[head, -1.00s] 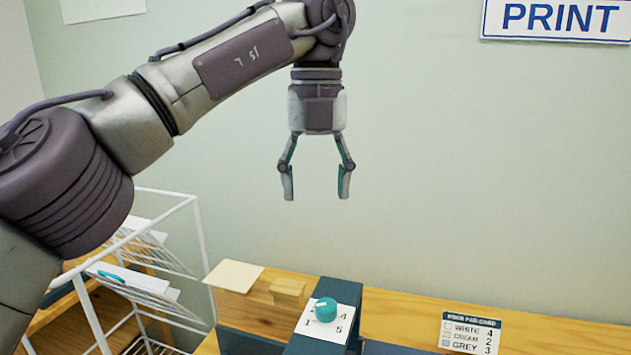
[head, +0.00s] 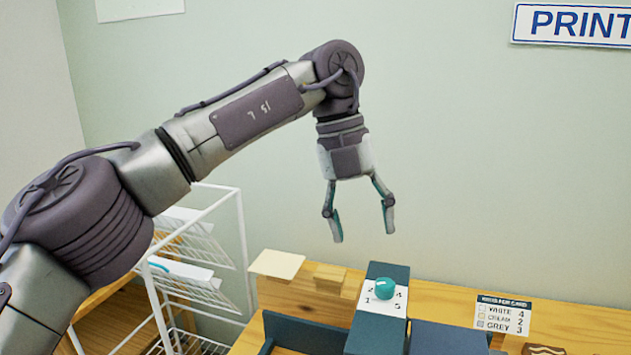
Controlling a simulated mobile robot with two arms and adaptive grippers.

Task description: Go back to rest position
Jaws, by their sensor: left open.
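My left gripper (head: 361,214) hangs fingers down in the head view, in front of the pale green wall. Its two fingers are spread apart with nothing between them. It is above the dark device with the teal knob (head: 384,289) and apart from it. The knob sits on a white dial plate (head: 368,306) with printed numbers. My right gripper is not in view.
A white wire rack (head: 241,250) with sheets stands at the left. A wooden block with a cream card (head: 277,264) is beside the dial device. A sign listing WHITE, CREAM and GREY (head: 503,315) stands at the right. The wall space right of the gripper is clear.

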